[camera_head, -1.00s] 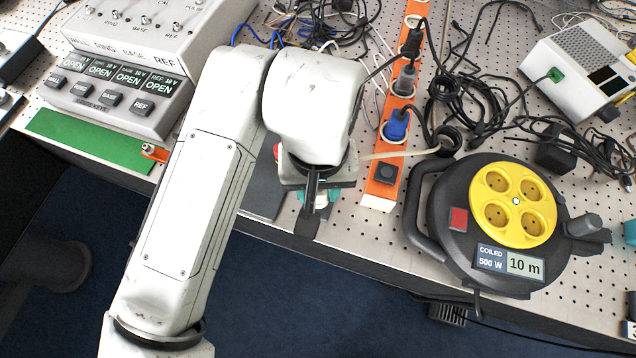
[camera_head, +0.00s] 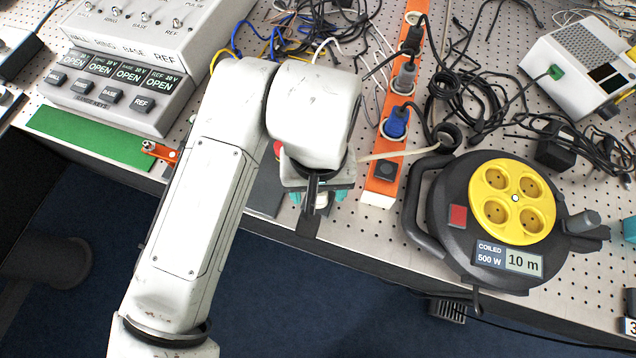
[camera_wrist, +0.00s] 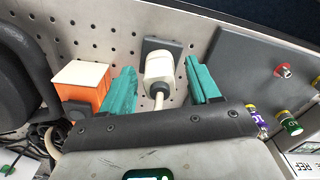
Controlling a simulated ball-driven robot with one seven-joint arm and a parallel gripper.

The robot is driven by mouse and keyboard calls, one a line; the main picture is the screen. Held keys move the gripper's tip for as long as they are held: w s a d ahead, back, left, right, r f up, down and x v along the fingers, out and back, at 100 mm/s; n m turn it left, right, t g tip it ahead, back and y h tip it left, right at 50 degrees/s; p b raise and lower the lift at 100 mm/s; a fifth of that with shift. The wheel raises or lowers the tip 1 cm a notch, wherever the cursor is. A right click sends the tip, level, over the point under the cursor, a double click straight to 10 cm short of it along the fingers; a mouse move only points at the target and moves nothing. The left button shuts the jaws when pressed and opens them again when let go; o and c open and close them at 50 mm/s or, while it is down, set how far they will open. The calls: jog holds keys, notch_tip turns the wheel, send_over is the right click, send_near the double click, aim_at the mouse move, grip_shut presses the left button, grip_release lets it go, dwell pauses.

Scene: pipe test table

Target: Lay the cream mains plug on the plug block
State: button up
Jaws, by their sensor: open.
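The cream mains plug (camera_wrist: 158,66) shows in the wrist view, between the two teal fingers of my gripper (camera_wrist: 158,76). The fingers stand apart, with a visible gap on each side of the plug. A dark grey block (camera_wrist: 176,45), seemingly the plug block, lies at the plug's far end; the plug overlaps it in the picture. I cannot tell whether they touch. The plug's pale cord runs back under my gripper. In the head view my gripper (camera_head: 318,199) is low over the table's front edge and hides the plug; the pale cord (camera_head: 402,154) runs out to the right.
An orange power strip (camera_head: 381,189) with a white end stands close right of my gripper. Beyond it is a black cable reel (camera_head: 455,240) with a yellow face. A grey panel (camera_wrist: 250,75) lies on the gripper's other side. A control box (camera_head: 130,60) stands back left.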

jog(key=shift+r, duration=0.15)
notch_tip(320, 180, up, 12)
dwell(0.4)
